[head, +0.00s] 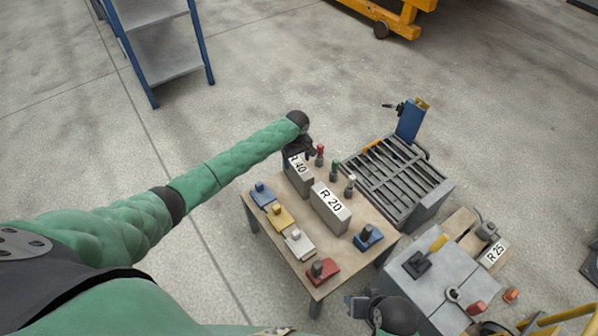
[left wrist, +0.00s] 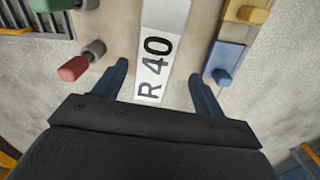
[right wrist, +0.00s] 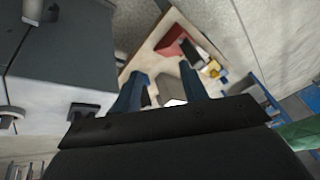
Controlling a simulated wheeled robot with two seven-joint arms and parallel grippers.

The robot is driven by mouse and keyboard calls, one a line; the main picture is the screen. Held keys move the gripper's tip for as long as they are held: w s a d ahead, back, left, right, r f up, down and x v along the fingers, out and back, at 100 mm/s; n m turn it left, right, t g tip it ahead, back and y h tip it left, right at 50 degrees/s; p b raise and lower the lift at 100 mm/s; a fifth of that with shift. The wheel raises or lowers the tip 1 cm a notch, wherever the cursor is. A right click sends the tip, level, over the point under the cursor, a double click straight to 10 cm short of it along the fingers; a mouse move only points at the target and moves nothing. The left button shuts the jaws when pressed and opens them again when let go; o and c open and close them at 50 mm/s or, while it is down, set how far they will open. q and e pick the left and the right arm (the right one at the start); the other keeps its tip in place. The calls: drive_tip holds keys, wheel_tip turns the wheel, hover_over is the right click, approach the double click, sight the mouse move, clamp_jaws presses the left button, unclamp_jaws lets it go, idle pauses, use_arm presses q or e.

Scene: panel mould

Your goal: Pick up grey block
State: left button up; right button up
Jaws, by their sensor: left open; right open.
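A grey block labelled R 40 (head: 299,179) stands near the far corner of a small wooden-topped table (head: 315,279). A second grey block labelled R 20 (head: 331,207) stands at the table's middle. My left gripper (head: 299,147) is open at the R 40 block. In the left wrist view, the fingers (left wrist: 160,72) lie either side of the R 40 block (left wrist: 165,30), with gaps visible; contact is not seen. My right gripper (head: 357,303) is open and empty beside the table's near right side. It also shows in the right wrist view (right wrist: 160,78), pointed toward the table.
Blue (head: 262,195), yellow (head: 280,217), white (head: 300,244) and red (head: 322,270) knobbed pieces line the table's left side. Several coloured pegs (head: 335,168) stand close beyond the blocks. A slatted rack (head: 395,180) and a grey cabinet (head: 435,278) stand to the right.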

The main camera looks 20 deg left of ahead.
sight(296, 164)
use_arm(q)
drive_tip(key=shift+w+a+f, duration=0.15)
drive_tip(key=shift+f, duration=0.2)
drive_tip(key=shift+w+a+f, duration=0.15)
drive_tip(key=shift+f, duration=0.2)
drive_tip(key=shift+f+b, duration=0.2)
drive_tip(key=shift+b, duration=0.15)
wheel_tip(296, 164, down, 2)
drive_tip(key=shift+f, duration=0.1)
drive_tip(key=f, duration=0.4)
drive_tip(key=shift+w+d, duration=0.2)
drive_tip(key=shift+w, duration=0.1)
drive_tip(key=shift+f, duration=0.6)
use_arm(e)
drive_tip(key=shift+a+r, duration=0.6)
use_arm(q)
drive_tip(key=shift+c, duration=0.2)
drive_tip(key=shift+r, duration=0.1)
clamp_jaws()
